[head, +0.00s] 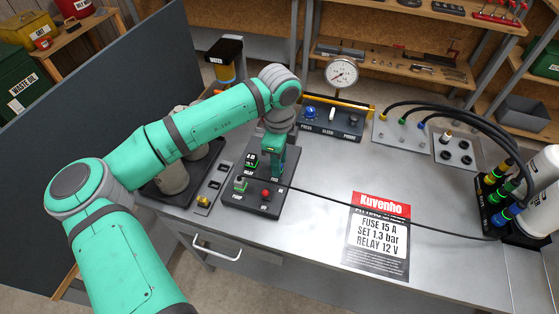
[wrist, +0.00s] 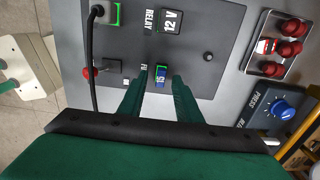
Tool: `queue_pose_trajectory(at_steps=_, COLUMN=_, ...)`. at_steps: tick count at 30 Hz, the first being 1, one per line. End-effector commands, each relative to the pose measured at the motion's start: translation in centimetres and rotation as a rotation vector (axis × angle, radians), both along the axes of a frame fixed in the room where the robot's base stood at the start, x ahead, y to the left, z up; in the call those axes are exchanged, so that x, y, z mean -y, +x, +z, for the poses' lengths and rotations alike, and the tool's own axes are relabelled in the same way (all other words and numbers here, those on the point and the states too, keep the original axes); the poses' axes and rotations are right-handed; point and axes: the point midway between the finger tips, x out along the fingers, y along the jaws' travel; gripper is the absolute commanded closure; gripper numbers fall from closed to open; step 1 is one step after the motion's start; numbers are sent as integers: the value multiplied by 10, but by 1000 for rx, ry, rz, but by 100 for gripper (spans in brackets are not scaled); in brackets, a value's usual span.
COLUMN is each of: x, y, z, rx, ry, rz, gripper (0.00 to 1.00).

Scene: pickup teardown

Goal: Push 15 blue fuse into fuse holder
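A small blue fuse marked 15 (wrist: 161,79) shows in the wrist view, standing at the fuse position on a dark control panel (wrist: 215,80). The holder beneath it is mostly hidden, and I cannot tell how deep the fuse sits. My gripper (wrist: 160,85) has a green finger on each side of the fuse, with a narrow gap visible on both sides, so it looks open around it. In the head view my gripper (head: 275,157) points down over the back of the panel (head: 239,201), and the fuse is hidden there.
The panel also carries a relay marked 12 V (wrist: 171,19), a red button (head: 265,194) and a green pump plug (head: 240,184) with a black cable. A grey tray with a yellow fuse (head: 203,201) lies to the left. The pressure panel (head: 325,122) stands behind. A sign (head: 378,236) reads FUSE 15 A.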

Motion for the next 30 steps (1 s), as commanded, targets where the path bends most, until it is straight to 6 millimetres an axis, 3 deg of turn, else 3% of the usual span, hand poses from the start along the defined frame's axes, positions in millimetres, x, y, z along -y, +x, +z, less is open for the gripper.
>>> queue_pose_trajectory(at_steps=5, x=2, y=0, z=12, rx=2, ry=-2, rz=-2, gripper=69)
queue_pose_trajectory(at_steps=18, x=1, y=0, z=89, rx=1, ry=0, rz=-2, gripper=69)
queue_pose_trajectory(at_steps=24, x=1, y=0, z=105, rx=0, ry=0, rz=-1, gripper=69)
queue_pose_trajectory(at_steps=30, x=1, y=-1, z=108, rx=0, ry=0, rz=-1, gripper=69)
